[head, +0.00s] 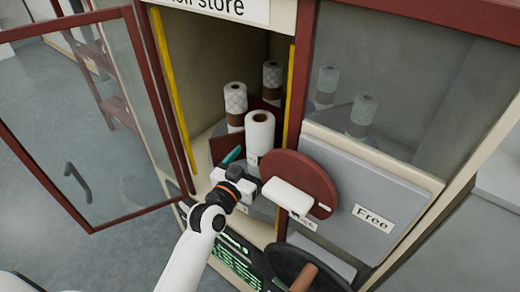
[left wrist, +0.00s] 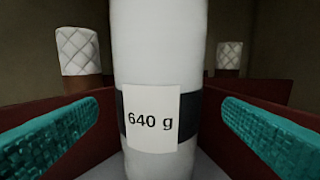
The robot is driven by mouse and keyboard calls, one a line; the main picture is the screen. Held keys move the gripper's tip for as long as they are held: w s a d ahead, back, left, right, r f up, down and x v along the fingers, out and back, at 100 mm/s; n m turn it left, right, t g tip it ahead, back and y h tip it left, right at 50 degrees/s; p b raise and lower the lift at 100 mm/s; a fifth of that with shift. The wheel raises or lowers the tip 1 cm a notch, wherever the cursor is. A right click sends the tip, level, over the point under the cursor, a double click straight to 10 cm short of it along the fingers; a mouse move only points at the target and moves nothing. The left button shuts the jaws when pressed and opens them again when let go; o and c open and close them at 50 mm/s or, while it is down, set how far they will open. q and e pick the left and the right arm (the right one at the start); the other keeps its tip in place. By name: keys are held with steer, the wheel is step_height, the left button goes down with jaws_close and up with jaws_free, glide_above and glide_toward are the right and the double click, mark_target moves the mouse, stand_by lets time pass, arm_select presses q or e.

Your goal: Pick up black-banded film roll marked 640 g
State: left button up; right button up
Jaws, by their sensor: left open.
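The film roll marked 640 g (left wrist: 160,60) stands upright, white with a black band behind its label, close ahead in the left wrist view. In the head view the white roll (head: 259,130) stands in the open compartment, its lower part partly hidden. My left gripper (head: 246,163) is open in front of it. In the left wrist view its two teal finger pads flank the roll at left and right, with gaps visible. I cannot tell how far the fingers reach along its sides. My right gripper is not in view.
Quilted rolls with brown lower parts (head: 235,103) (head: 272,80) stand behind, among dark red dividers (left wrist: 85,145). A glass door (head: 85,120) hangs open at left. A red disc with a white handle (head: 287,196) and a grey panel marked Free (head: 395,190) are right of the opening.

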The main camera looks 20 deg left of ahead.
arm_select(q)
steer(key=w, duration=0.4)
steer(key=shift+w+d+r, duration=0.15)
steer(key=shift+w+d, duration=0.05)
steer(key=shift+d, duration=0.2)
steer(key=shift+s, duration=0.1)
steer(key=c, duration=1.3)
steer(key=shift+r, duration=0.15)
steer(key=shift+c, duration=1.2)
